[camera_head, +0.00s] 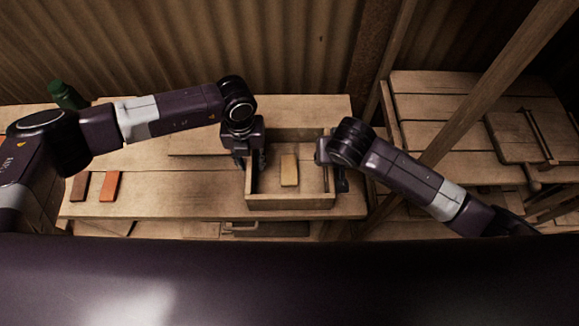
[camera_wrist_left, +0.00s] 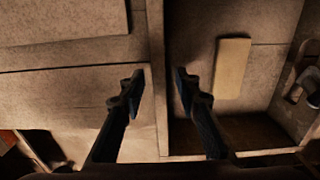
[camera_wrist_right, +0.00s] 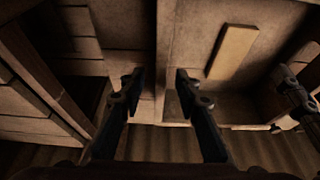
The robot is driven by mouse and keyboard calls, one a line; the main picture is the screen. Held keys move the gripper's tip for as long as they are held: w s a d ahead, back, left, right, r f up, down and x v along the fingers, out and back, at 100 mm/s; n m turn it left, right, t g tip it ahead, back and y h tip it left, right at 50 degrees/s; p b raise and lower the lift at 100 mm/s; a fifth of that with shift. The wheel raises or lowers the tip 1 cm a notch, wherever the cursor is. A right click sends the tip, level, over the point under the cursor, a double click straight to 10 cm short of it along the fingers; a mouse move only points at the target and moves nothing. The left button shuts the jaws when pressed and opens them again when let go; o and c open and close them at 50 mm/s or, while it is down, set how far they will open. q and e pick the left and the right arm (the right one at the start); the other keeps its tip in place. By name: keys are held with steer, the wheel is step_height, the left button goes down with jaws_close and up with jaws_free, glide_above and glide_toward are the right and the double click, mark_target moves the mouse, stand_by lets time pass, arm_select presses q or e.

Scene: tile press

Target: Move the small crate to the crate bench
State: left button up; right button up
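The small wooden crate (camera_head: 290,203) stands on the wooden bench in front of me, with one pale yellow tile (camera_head: 289,170) lying in it. My left gripper (camera_head: 253,163) is at the crate's left wall. In the left wrist view its fingers (camera_wrist_left: 158,84) are apart, one on each side of the wall (camera_wrist_left: 156,45), with gaps showing. My right gripper (camera_head: 336,178) is at the right wall. In the right wrist view its fingers (camera_wrist_right: 158,80) are also apart, on either side of that wall (camera_wrist_right: 163,40). Both are open; contact with the walls is not visible.
A brown tile (camera_head: 80,186) and an orange tile (camera_head: 112,186) lie at the bench's left, near a green bottle-like object (camera_head: 66,95). A second wooden bench (camera_head: 440,120) stands at the right, behind a slanted wooden post (camera_head: 490,85). A corrugated wall closes the back.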

arm_select(q)
steer(key=shift+f, duration=0.25)
arm_select(e)
steer(key=shift+w+f, duration=0.1)
steer(key=shift+f, duration=0.1)
arm_select(q)
jaws_close()
arm_select(e)
jaws_close()
arm_select(q)
steer(key=shift+w+r, duration=0.1)
steer(key=shift+r, duration=0.05)
arm_select(e)
steer(key=shift+r, duration=0.1)
